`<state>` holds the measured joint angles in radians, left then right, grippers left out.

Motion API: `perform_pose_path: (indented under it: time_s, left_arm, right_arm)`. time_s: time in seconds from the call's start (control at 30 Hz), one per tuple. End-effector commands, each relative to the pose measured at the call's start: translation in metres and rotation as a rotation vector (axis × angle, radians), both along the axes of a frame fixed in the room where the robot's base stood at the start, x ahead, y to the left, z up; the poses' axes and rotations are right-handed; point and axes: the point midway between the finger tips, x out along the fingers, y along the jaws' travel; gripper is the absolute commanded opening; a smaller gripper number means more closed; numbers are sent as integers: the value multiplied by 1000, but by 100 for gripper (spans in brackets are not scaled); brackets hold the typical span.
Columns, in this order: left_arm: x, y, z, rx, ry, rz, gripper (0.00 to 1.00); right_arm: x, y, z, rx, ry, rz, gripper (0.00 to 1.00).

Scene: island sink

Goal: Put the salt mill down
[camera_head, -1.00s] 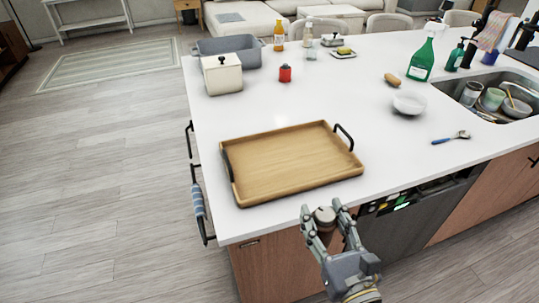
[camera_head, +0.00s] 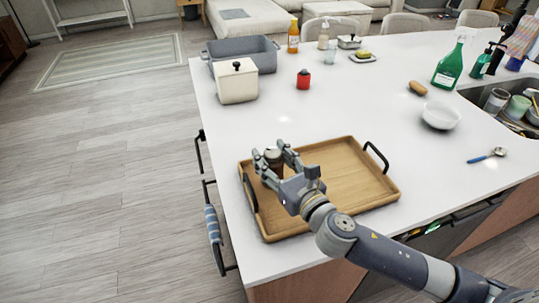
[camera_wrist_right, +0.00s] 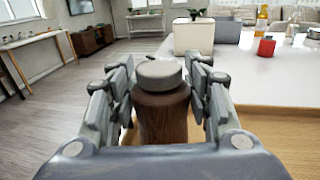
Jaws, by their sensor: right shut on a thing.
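The salt mill (camera_head: 274,164) is a dark brown wooden cylinder with a grey cap. In the right wrist view the salt mill (camera_wrist_right: 162,112) stands upright between the fingers. My right gripper (camera_head: 276,160) is shut on it, over the left part of the wooden tray (camera_head: 345,170). The arm and gripper hide the mill's base, so I cannot tell whether it touches the tray. In the right wrist view my right gripper (camera_wrist_right: 160,95) has a finger on each side of the mill. My left gripper is not in view.
The tray has black handles and is otherwise empty. Behind it stand a cream canister (camera_head: 236,82), a grey bin (camera_head: 262,55) and a red jar (camera_head: 303,80). A white bowl (camera_head: 440,115) and a spoon (camera_head: 487,156) lie to the right. The counter between is clear.

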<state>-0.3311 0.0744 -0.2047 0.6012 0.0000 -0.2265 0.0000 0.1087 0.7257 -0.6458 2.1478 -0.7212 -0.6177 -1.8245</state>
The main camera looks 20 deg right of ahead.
Motion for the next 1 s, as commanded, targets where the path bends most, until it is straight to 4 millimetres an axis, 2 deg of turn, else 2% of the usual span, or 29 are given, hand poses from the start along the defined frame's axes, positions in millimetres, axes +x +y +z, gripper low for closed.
perform_pose_path:
  time_s: [0.1,0.2,0.3,0.33,0.4,0.5,0.73,0.97,1.0]
  left_arm:
    - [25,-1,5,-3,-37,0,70]
    - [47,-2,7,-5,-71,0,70]
    - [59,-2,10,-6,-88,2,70]
    - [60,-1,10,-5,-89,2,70]
    - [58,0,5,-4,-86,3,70]
    - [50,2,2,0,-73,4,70]
    - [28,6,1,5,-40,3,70]
    - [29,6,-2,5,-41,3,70]
    - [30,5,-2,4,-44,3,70]
  right_arm:
    - [21,0,0,1,-2,0,12]
    - [29,-1,-2,0,-1,0,12]
    - [36,-1,-2,1,-2,1,12]
    - [41,-1,-2,0,-2,0,12]
    - [39,-1,-20,3,5,0,12]
    - [39,-1,-34,3,4,0,12]
    - [39,-1,-39,1,-2,1,12]
    - [39,-1,-43,0,-1,1,12]
    - [39,-1,-43,0,0,1,48]
